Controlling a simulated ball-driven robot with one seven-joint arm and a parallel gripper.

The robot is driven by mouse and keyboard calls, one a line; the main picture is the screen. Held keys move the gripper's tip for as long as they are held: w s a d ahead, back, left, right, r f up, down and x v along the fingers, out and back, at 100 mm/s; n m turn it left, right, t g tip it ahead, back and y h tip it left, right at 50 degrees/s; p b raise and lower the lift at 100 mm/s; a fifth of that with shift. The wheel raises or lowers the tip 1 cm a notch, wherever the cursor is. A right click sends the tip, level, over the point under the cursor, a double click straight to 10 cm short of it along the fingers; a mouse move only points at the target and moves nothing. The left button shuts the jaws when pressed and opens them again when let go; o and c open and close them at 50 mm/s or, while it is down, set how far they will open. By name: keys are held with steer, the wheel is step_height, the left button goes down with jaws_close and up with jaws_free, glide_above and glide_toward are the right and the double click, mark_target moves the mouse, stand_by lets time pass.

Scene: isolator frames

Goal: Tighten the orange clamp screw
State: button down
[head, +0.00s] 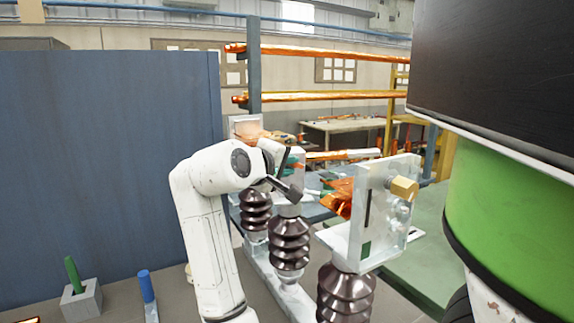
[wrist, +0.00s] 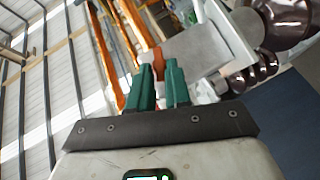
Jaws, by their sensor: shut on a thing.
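In the wrist view my gripper (wrist: 160,75) has two green fingers shut on an orange piece, which I take to be the orange clamp screw (wrist: 158,57). The piece shows between and just past the fingertips, beside a grey plate (wrist: 200,52). In the head view my white arm reaches in from below, and the arm and plates hide most of the gripper. Orange parts (head: 340,196) show by the near upright plate (head: 375,225). How far the screw is turned in cannot be seen.
Dark ribbed insulators (head: 289,245) carry the plates. A brass hex bolt (head: 403,187) sticks out of the near plate. A blue panel (head: 100,170) stands at left. A green peg in a grey block (head: 80,300) and a blue peg (head: 146,287) stand at lower left.

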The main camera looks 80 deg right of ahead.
steer(key=shift+r+p, duration=0.1)
steer(key=shift+p, duration=0.3)
steer(key=shift+s+d+r+m+t+y+p, duration=0.2)
steer(key=shift+s+m+t+y+p, duration=0.35)
steer(key=shift+m+t+y+p, duration=1.3)
steer(key=shift+s+d+r+m+t+y+p, duration=0.2)
steer(key=shift+s+m+t+y+p, duration=0.7)
steer(key=shift+t, duration=1.85)
steer(key=shift+s+d+r+m+t+y+p, duration=0.1)
steer(key=shift+s+d+m+t+y+p, duration=0.15)
steer(key=shift+m+t+y+p, duration=1.45)
steer(key=shift+m+t+h, duration=0.25)
steer(key=shift+t+h, duration=0.3)
steer(key=shift+t, duration=0.05)
steer(key=c, duration=1.1)
jaws_free()
steer(key=shift+d, duration=0.1)
